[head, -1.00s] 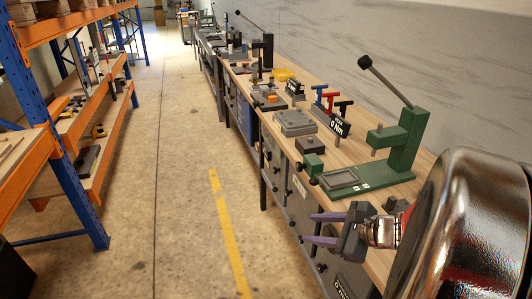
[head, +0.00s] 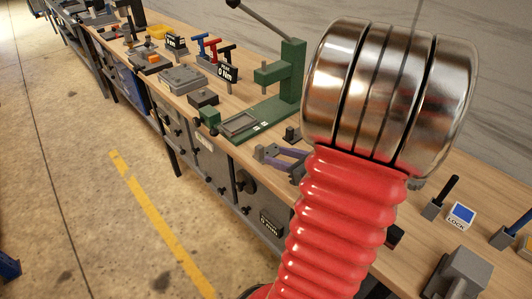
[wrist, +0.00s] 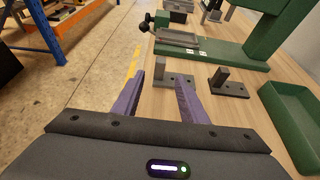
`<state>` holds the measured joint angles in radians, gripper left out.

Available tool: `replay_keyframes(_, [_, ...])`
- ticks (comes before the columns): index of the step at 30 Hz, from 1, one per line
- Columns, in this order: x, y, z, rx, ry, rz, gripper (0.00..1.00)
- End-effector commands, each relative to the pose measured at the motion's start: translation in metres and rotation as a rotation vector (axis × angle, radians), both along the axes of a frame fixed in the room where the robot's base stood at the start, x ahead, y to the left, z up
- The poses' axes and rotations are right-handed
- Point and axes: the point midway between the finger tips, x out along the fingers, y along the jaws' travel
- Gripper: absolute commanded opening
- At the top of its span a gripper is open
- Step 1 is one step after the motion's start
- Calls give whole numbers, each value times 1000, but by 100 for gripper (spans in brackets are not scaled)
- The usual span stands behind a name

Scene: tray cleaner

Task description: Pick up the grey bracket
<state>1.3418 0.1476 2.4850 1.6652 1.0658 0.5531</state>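A grey L-shaped bracket (wrist: 160,67) with a small upright post stands on the wooden bench, straight ahead of my gripper in the wrist view. My gripper (wrist: 160,77) has two purple fingers spread apart, open and empty. The post shows between the fingertips, and the right finger hides part of the base plate. I cannot tell how far the fingers are from it. A second, darker bracket (wrist: 226,86) stands to the right, outside the fingers. In the head view my gripper (head: 265,157) is at the bench's front edge, partly hidden by my arm.
A green press (head: 285,85) with a lever stands just beyond the brackets. A green tray (wrist: 294,113) lies to the right in the wrist view.

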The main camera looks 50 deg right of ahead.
Motion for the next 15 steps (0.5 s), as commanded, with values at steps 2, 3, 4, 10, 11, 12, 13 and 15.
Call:
replay_keyframes(2, [6,0,-3,2,0,1,39])
replay_keyframes(3, [9,0,-4,2,0,2,39])
replay_keyframes(4, [12,0,-5,2,0,3,39])
replay_keyframes(10, [36,-3,-15,2,1,5,39])
replay_keyframes(11, [39,-3,-16,2,0,4,39])
replay_keyframes(12, [44,-4,-19,2,1,5,39])
replay_keyframes(13, [47,-4,-20,1,1,5,39])
replay_keyframes(15, [56,-5,-24,2,1,5,39])
